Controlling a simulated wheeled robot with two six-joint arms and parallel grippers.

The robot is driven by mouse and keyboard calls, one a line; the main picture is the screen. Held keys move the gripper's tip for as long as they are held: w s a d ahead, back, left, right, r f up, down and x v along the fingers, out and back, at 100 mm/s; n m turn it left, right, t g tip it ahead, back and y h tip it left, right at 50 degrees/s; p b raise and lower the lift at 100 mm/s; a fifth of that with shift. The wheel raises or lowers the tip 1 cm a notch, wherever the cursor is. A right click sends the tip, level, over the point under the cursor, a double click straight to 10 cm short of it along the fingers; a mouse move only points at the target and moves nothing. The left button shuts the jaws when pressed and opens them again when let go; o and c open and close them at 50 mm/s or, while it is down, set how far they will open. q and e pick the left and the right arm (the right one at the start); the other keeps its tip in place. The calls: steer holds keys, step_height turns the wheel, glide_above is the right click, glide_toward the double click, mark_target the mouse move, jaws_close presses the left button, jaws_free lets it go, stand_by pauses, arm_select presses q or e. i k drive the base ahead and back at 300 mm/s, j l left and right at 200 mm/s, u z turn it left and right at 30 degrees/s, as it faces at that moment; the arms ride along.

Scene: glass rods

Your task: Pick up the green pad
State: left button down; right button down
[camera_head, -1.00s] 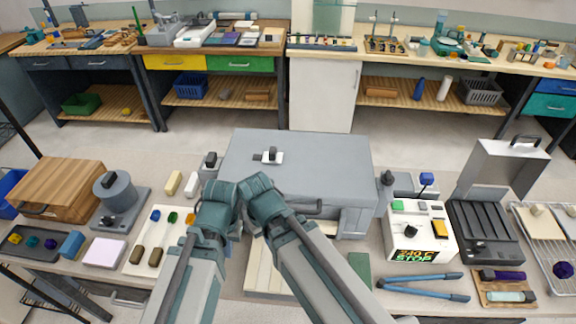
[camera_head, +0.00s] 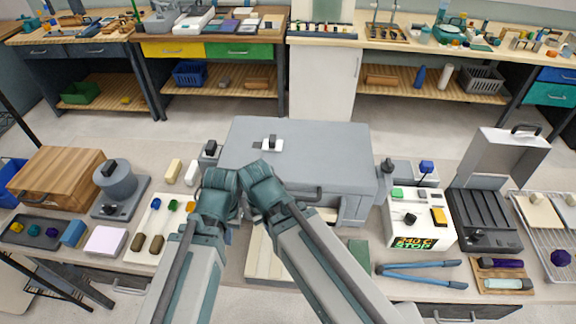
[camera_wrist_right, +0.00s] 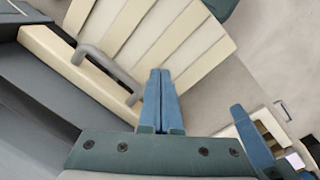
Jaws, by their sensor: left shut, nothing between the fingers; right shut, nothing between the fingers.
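The green pad (camera_head: 358,252) is a flat dark green piece on the front bench in the head view. It lies right of the pale slatted board, and my right forearm covers part of it. My left gripper (camera_head: 228,234) hangs down left of the slatted board, mostly hidden by its own wrist, shut and empty. My right gripper (camera_wrist_right: 164,72) is shut and empty in the right wrist view, its blue fingers together over the pale slats. In the head view its fingers are hidden behind my arm. I cannot make out the pad for certain in the wrist view.
A large grey box (camera_head: 298,150) with a front handle stands behind the slatted board (camera_head: 262,262). A white tray with small coloured pieces (camera_head: 142,250) is at left.

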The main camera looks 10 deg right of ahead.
mark_target(359, 250)
steer(key=z, duration=1.4)
